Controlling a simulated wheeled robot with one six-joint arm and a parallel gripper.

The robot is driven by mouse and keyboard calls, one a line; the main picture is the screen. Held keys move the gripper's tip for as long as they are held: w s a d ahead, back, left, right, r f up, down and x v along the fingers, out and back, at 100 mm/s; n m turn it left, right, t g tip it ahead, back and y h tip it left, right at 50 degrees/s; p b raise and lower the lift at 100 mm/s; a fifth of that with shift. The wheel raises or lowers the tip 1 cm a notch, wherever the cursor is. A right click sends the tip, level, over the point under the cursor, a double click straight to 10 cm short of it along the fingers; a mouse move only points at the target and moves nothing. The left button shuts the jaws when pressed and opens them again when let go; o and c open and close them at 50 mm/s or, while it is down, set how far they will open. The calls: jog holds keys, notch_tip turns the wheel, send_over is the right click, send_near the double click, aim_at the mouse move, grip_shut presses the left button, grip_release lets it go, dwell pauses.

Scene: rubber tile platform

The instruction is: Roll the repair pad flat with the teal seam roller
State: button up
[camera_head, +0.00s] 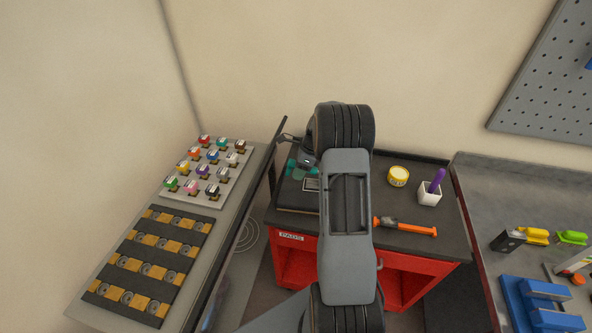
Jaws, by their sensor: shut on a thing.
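My gripper (304,164) is at the back left of the red cabinet's dark top, left of my arm, and is small in view. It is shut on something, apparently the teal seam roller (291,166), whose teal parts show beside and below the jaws. Below them lies a dark flat block (297,198) with a small pale label. My arm hides its right side. I cannot clearly make out the repair pad or whether the roller touches it.
A left bench holds a tray of coloured items (207,168) and a dark rack (146,262). A grey bench (500,205) stands right.

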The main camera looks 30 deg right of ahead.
jog(key=shift+d+r, duration=0.1)
jog(key=shift+r, duration=0.05)
jog(key=shift+s+r+p, duration=0.1)
jog(key=shift+r+p, duration=2.35)
jog(key=shift+r, duration=0.95)
